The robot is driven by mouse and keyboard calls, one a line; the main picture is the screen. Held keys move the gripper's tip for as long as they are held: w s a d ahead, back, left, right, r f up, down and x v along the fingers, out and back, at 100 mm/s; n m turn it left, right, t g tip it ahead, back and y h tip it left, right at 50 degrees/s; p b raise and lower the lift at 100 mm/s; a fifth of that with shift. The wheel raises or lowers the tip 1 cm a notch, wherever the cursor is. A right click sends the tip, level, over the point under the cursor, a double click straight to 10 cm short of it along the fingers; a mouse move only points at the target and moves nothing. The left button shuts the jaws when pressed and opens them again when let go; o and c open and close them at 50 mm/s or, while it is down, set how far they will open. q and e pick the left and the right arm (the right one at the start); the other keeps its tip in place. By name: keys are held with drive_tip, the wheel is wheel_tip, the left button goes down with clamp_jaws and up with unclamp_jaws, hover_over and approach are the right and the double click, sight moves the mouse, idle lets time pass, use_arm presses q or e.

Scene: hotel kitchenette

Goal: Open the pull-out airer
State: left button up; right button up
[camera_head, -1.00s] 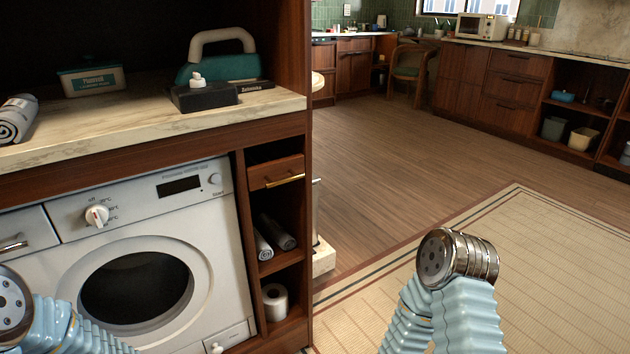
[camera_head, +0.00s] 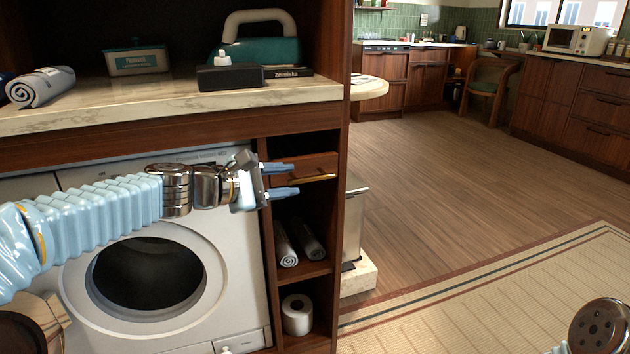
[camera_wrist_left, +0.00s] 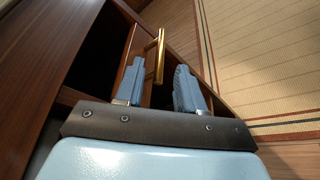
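The pull-out front (camera_head: 318,164) is a small wooden panel with a brass bar handle (camera_head: 320,178), right of the washing machine. It looks closed, flush in its cabinet. My left gripper (camera_head: 297,180) is open and empty in front of the panel, fingers pointing right. Its fingertips are just left of the handle's visible part. In the left wrist view the handle (camera_wrist_left: 160,57) lies ahead, in line with the gap between my two blue fingers (camera_wrist_left: 158,68). I cannot tell whether they touch it. My right gripper is out of view; only part of that arm shows at bottom right.
The washing machine (camera_head: 155,250) stands behind my left arm. Below the panel are open shelves with rolled towels (camera_head: 298,240) and a paper roll (camera_head: 297,314). The counter (camera_head: 200,105) overhangs above. A metal bin (camera_head: 354,215) stands right of the cabinet; open floor lies beyond.

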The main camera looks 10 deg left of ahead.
sight(305, 180)
use_arm(q)
drive_tip(key=x, duration=0.7)
drive_tip(key=shift+c, duration=0.3)
clamp_jaws()
